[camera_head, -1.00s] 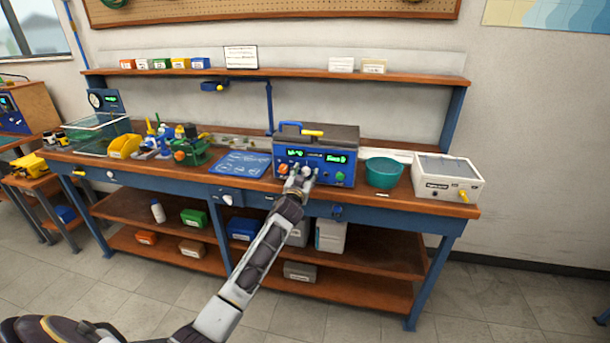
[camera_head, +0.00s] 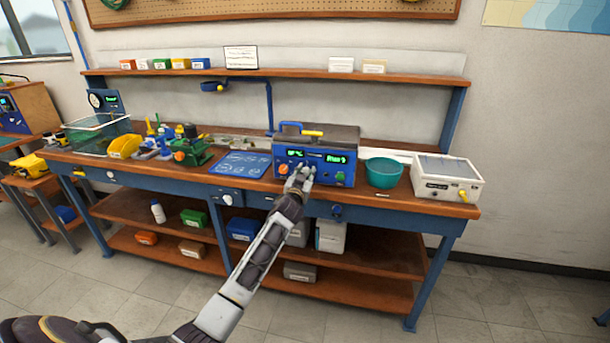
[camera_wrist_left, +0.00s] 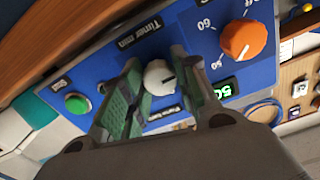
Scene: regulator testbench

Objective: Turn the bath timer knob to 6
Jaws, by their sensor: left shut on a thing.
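The bath unit (camera_head: 315,153) is a blue-fronted box on the bench, with green lit displays along its upper front. Its white timer knob (camera_wrist_left: 158,78) shows in the left wrist view below the words "Timer min", with a dark pointer line on its face. My left gripper (camera_head: 301,174) is at the middle of the front panel; in the left wrist view its two green-padded fingers (camera_wrist_left: 157,70) are shut on the knob, one on each side. The fingers hide the knob's scale, so its setting cannot be read. My right gripper is not in view.
An orange knob (camera_wrist_left: 243,39) with numbers and a green button (camera_wrist_left: 77,104) flank the timer knob. A teal bowl (camera_head: 383,172) and a white box (camera_head: 446,178) stand to the unit's right. A blue mat (camera_head: 240,163) lies to its left.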

